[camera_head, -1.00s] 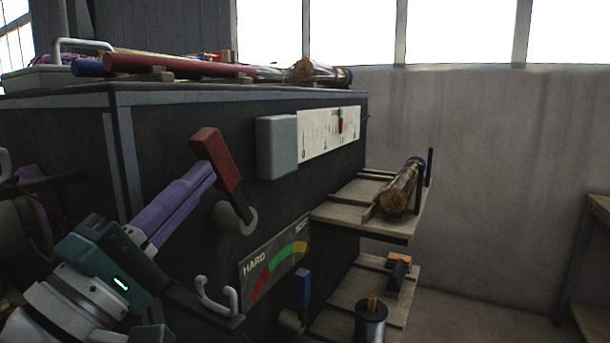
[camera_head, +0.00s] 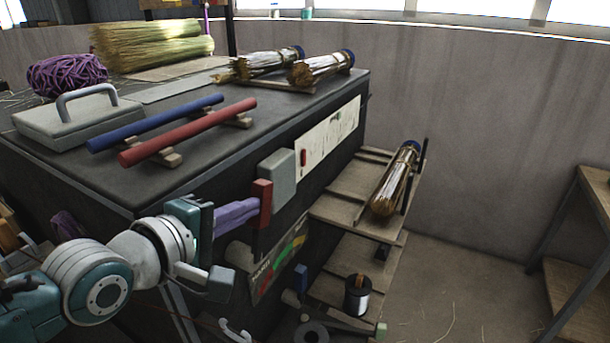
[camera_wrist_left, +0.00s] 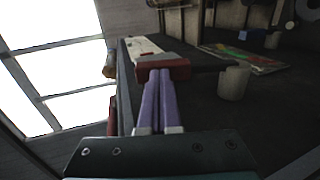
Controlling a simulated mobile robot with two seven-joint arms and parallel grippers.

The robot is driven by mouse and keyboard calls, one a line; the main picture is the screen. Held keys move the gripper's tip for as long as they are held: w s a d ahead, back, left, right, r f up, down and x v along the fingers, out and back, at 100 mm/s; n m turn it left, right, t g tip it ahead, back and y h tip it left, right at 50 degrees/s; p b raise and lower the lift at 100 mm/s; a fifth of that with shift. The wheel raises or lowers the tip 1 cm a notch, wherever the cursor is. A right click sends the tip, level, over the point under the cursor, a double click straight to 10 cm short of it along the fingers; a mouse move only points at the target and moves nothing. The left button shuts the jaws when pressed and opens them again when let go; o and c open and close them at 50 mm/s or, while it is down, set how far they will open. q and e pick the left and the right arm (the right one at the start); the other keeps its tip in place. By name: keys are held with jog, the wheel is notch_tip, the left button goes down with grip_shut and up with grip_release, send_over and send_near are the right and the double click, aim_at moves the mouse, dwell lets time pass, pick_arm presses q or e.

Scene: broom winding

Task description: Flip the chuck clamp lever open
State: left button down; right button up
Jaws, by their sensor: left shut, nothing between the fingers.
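The clamp lever is a dark bar with a red grip (camera_head: 262,203), mounted on the front face of the dark bench. It stands roughly upright in the head view, above a grey round pivot (camera_head: 240,254). My left gripper (camera_head: 253,208) has its purple fingers together, with tips against or very near the red grip. In the left wrist view the fingers (camera_wrist_left: 158,78) reach the red grip (camera_wrist_left: 163,66), and the bar runs right to the pivot (camera_wrist_left: 234,83). I cannot tell whether they press on it. My right gripper is out of view.
A grey box (camera_head: 277,178) and white chart (camera_head: 328,135) are beside the lever. A hardness dial (camera_head: 283,262) and blue lever (camera_head: 301,277) sit below. Wooden shelves (camera_head: 335,212) project to the right. Blue and red rods (camera_head: 190,132) lie on the bench top.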

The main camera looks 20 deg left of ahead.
pick_arm(q)
jog(key=shift+w+d+r+g+p, duration=0.15)
jog(key=shift+w+g+p, duration=0.2)
jog(key=shift+w+g, duration=0.3)
jog(key=shift+w+f, duration=0.2)
jog(key=shift+w, duration=0.35)
jog(key=shift+f, duration=0.15)
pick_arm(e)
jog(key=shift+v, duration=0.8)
